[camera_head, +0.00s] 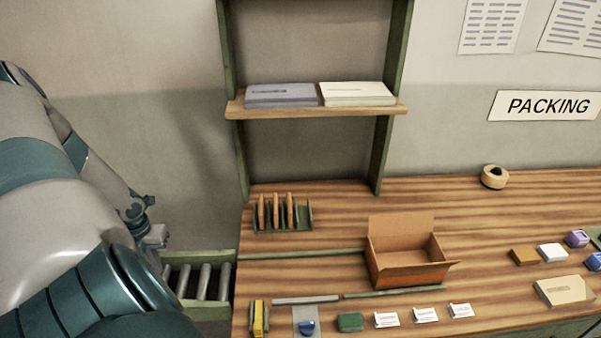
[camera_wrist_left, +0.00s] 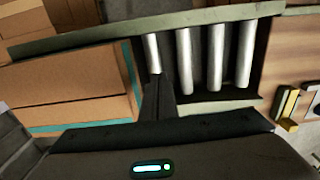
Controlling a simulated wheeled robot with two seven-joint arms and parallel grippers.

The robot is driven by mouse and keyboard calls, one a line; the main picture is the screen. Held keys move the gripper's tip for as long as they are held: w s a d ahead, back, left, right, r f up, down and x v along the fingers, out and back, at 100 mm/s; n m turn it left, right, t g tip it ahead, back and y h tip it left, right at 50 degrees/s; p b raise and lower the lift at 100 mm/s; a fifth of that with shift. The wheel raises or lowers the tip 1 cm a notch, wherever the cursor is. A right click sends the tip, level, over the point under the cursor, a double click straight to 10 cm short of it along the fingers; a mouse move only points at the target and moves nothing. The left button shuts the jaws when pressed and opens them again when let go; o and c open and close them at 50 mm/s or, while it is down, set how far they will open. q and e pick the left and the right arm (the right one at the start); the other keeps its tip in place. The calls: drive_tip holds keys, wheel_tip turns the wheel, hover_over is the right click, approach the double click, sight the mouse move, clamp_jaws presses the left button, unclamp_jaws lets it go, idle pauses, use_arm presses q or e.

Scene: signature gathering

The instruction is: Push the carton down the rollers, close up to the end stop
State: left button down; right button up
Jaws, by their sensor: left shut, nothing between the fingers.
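The rollers (camera_head: 204,282) show in the head view at the left end of the bench, and in the left wrist view (camera_wrist_left: 215,58) as several bare grey cylinders between green rails. A brown carton (camera_wrist_left: 75,88) is at the left of the wrist view, beside the bare rollers. In the head view my arm hides this carton. My left gripper (camera_head: 155,238) is shut and empty, low by the rollers. Its fingers (camera_wrist_left: 158,100) are close to the carton's roller-side face; I cannot tell whether they touch. I cannot make out the end stop. My right gripper is out of view.
The wooden bench (camera_head: 340,210) stands right of the rollers. It holds an open box (camera_head: 408,270), a small rack (camera_head: 282,212), a tape roll (camera_head: 494,177) and several small items. A shelf (camera_head: 310,109) stands behind. More cartons (camera_wrist_left: 75,12) show at the wrist view's top left.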

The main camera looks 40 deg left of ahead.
use_arm(q)
wheel_tip(320, 180, up, 10)
drive_tip(key=shift+f, duration=0.2)
idle(0.7)
idle(0.6)
